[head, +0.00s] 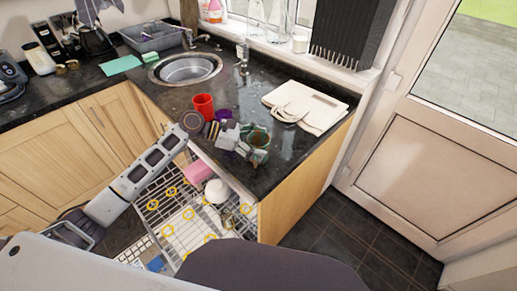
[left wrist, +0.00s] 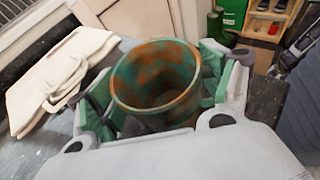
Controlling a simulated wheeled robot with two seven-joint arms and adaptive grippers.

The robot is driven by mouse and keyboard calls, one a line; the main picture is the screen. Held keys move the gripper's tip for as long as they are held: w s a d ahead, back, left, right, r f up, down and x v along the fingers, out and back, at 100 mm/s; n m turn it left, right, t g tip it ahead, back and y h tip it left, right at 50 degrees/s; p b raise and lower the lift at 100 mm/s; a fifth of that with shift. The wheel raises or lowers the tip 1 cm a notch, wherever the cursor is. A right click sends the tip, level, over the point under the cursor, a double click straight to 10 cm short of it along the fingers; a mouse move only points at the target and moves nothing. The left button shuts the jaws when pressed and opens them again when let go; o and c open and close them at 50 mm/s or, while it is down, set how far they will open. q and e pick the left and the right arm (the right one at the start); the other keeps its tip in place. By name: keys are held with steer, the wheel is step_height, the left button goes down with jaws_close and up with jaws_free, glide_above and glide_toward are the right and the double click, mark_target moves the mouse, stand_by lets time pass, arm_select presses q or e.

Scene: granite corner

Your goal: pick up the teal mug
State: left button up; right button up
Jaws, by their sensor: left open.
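The teal mug (head: 259,138), with rusty brown patches, stands upright near the front edge of the dark counter in the head view. In the left wrist view the mug (left wrist: 155,75) is large and central, and I look into its empty inside. My left gripper (head: 240,140) is open at the mug, its grey and green fingers on either side of it in the wrist view. I cannot tell whether the fingers touch the mug. My right gripper is not in view.
A red cup (head: 204,105), a dark round object (head: 190,121) and a purple item (head: 224,114) stand close to the left gripper. A cream bag (head: 305,106) lies to the right. The sink (head: 186,70) is behind.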

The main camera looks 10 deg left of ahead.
arm_select(q)
steer(key=c, duration=1)
steer(key=shift+r, duration=0.1)
step_height(320, 180, up, 10)
stand_by(0.6)
stand_by(0.4)
